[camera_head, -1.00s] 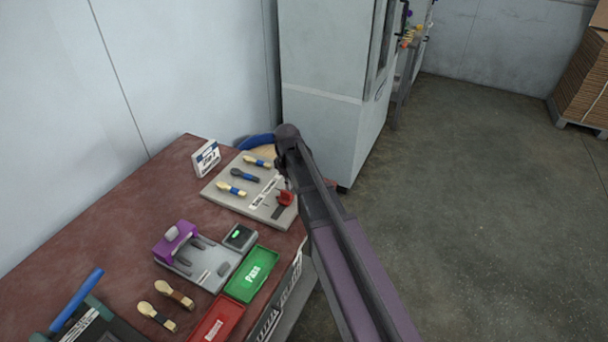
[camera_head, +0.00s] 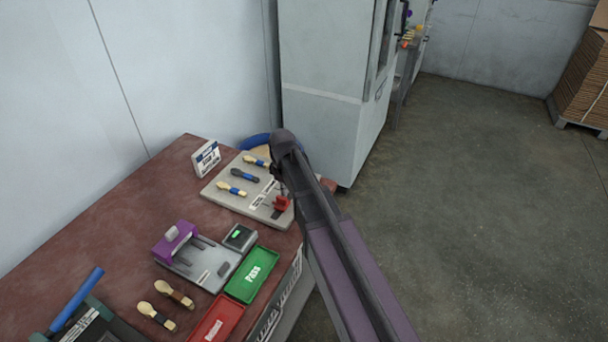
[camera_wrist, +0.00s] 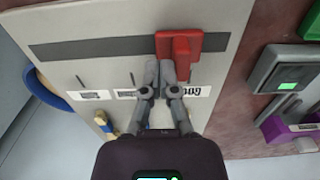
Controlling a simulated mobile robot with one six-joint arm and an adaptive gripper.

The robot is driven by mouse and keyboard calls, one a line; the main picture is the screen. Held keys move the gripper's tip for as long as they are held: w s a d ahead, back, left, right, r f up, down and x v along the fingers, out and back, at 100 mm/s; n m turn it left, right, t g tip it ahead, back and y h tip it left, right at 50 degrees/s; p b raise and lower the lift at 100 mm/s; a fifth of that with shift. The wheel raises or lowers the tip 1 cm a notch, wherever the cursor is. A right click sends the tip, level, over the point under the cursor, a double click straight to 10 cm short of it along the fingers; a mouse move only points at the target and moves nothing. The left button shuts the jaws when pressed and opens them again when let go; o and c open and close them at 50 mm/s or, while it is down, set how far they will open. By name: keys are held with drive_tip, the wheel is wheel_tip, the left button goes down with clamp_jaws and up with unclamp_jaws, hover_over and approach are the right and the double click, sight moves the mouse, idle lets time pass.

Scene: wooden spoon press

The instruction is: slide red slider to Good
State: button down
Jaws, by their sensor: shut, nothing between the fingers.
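The red slider (camera_head: 282,204) sits on the grey board at the far end of the table. In the wrist view the red slider (camera_wrist: 193,42) rides on a dark slot (camera_wrist: 90,48), near its right end. A white label (camera_wrist: 203,91), upside down and seeming to read Good, lies below it, partly hidden by my fingers. My gripper (camera_wrist: 159,68) is shut and empty, its fingertips just left of the slider's handle; I cannot tell whether they touch. In the head view my arm partly hides my gripper (camera_head: 280,190).
Other white labels (camera_wrist: 92,95) line the board (camera_head: 226,197), which also bears several spoons. A grey device with a green screen (camera_head: 238,237), a green Pass tray (camera_head: 252,274) and a red tray (camera_head: 216,318) lie nearer. A tall grey cabinet (camera_head: 325,100) stands behind.

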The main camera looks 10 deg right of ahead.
drive_tip(key=shift+s+a, duration=0.4)
drive_tip(key=shift+s, duration=0.25)
drive_tip(key=shift+w+d, duration=0.1)
drive_tip(key=shift+w, duration=0.15)
drive_tip(key=shift+w+d, duration=0.25)
drive_tip(key=shift+w, duration=0.05)
drive_tip(key=shift+r, duration=0.15)
wheel_tip(320, 180, up, 7)
drive_tip(key=p, duration=0.7)
idle(0.5)
idle(0.5)
drive_tip(key=s+d+m, duration=0.5)
drive_tip(key=s, duration=0.3)
drive_tip(key=s+d+m, duration=0.5)
drive_tip(key=s, duration=0.3)
drive_tip(key=shift+s+d+m, duration=0.2)
drive_tip(key=shift+s+m, duration=0.05)
drive_tip(key=shift+m, duration=0.15)
